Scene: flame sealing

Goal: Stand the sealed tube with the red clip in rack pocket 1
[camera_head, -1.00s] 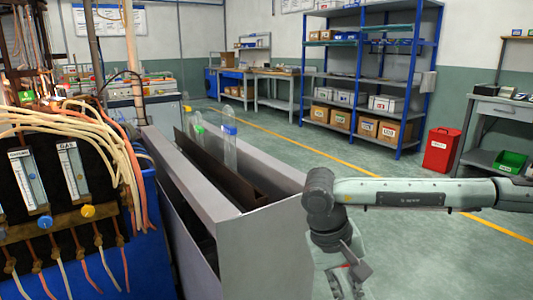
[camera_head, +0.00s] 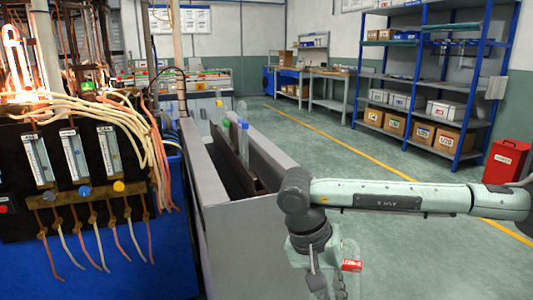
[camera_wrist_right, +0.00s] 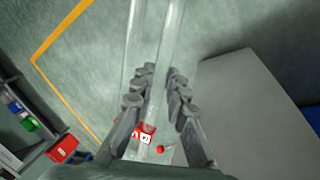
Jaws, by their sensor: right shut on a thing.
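My right gripper (camera_head: 327,284) hangs low in front of the grey metal trough in the head view, its fingertips cut off by the bottom edge. A red clip (camera_head: 351,265) shows beside it. In the right wrist view the gripper (camera_wrist_right: 161,73) is shut on a long clear glass tube (camera_wrist_right: 170,30), with the red clip (camera_wrist_right: 147,132) low between the fingers. A second clear length (camera_wrist_right: 133,45) runs alongside; I cannot tell if it is the same tube. Tubes with a green clip (camera_head: 226,123) and a blue clip (camera_head: 243,125) stand upright in the trough. Pocket numbers are not readable. My left gripper is out of view.
The grey trough (camera_head: 238,232) has high walls and a dark brown inner strip. A blue-and-black burner bench with hoses and gauges (camera_head: 75,155) stands left. Shelving (camera_head: 420,90) and a red bin (camera_head: 506,160) are at the back right. Open floor lies to the right.

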